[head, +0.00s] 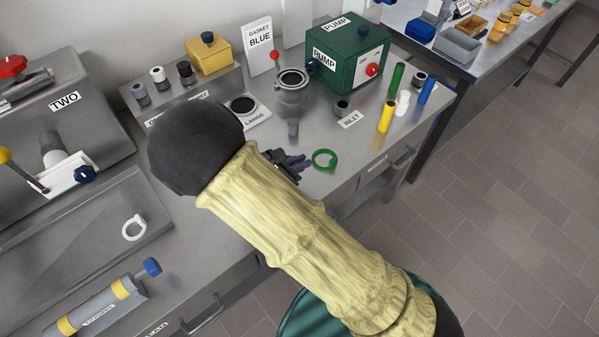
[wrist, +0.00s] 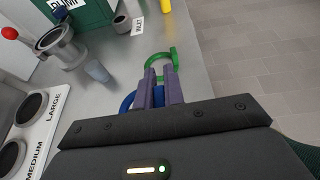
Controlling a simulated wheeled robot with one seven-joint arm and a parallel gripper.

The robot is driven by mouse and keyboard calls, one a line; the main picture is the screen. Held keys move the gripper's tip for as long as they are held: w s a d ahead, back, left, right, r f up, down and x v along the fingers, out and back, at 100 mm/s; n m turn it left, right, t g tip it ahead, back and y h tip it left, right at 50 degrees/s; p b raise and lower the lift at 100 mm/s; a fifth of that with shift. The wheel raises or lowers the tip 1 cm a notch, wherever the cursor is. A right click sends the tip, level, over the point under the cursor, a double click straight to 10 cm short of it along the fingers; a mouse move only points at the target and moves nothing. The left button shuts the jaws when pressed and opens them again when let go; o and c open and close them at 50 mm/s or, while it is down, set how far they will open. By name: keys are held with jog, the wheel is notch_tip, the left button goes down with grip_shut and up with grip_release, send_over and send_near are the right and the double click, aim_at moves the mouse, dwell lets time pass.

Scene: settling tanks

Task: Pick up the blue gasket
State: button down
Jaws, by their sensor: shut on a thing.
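The blue gasket (wrist: 128,102) shows in the wrist view as a ring partly hidden by the purple fingers and the gripper body, with some blue between the fingers. My gripper (wrist: 163,74) is shut on it. In the head view my gripper (head: 302,164) is low over the bench's front part, and the arm hides the blue gasket there. A sign reading GASKET BLUE (head: 259,42) stands at the back of the bench.
A green ring (head: 324,160) lies just beyond my fingertips, also in the wrist view (wrist: 176,60). A small grey cylinder (head: 293,127), a metal flanged fitting (head: 292,92) and yellow (head: 386,117), white and blue cylinders stand farther back. A white ring (head: 134,228) lies at left.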

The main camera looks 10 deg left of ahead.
notch_tip(320, 180, up, 11)
dwell(0.7)
